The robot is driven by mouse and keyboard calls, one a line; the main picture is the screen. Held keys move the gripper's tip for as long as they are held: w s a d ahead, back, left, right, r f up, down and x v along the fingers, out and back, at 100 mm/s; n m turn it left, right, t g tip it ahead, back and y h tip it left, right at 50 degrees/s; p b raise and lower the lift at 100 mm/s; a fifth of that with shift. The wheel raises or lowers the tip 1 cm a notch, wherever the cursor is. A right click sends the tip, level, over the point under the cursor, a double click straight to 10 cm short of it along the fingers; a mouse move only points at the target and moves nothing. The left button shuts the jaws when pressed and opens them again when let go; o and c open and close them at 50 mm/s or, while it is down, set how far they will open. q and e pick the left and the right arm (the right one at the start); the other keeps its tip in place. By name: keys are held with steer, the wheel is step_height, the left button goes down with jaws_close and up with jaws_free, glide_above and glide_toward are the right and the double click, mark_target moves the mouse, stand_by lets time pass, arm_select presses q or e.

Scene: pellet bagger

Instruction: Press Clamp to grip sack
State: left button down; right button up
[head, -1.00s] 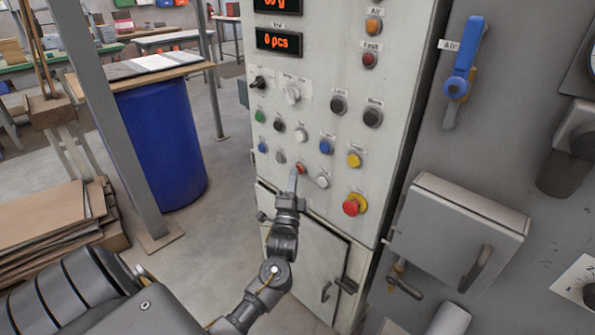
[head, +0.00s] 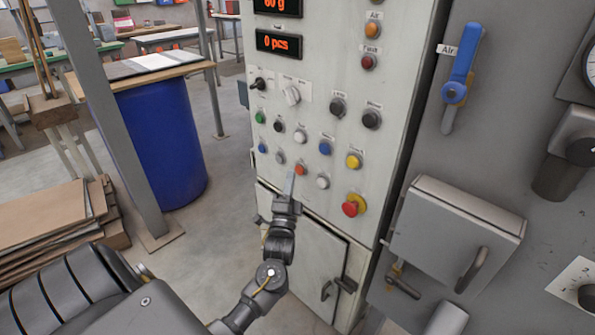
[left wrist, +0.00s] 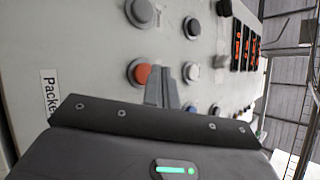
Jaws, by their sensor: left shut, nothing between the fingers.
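The control panel (head: 325,100) is a pale cabinet front with rows of small coloured push buttons. The labels over the buttons are too small to read, so I cannot tell which one is Clamp. My left gripper (head: 289,184) is shut and empty, with its fingertips just below and left of an orange-red button (head: 299,169) in the lower row. In the left wrist view the fingers (left wrist: 163,88) point at the panel beside the orange-red button (left wrist: 141,74), with a grey button (left wrist: 191,72) on their other side. Contact cannot be told. My right gripper is out of view.
A red mushroom button (head: 352,206) on a yellow base sits low on the panel. A blue-handled air lever (head: 460,70) and a grey box (head: 455,235) are to the right. A blue drum (head: 165,145) and a grey post (head: 115,110) stand left, with open floor between drum and cabinet.

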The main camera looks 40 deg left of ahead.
arm_select(q)
steer(key=s+p, duration=0.2)
steer(key=s, duration=0.4)
steer(key=shift+a+p, duration=0.25)
steer(key=shift+p, duration=0.15)
stand_by(0.7)
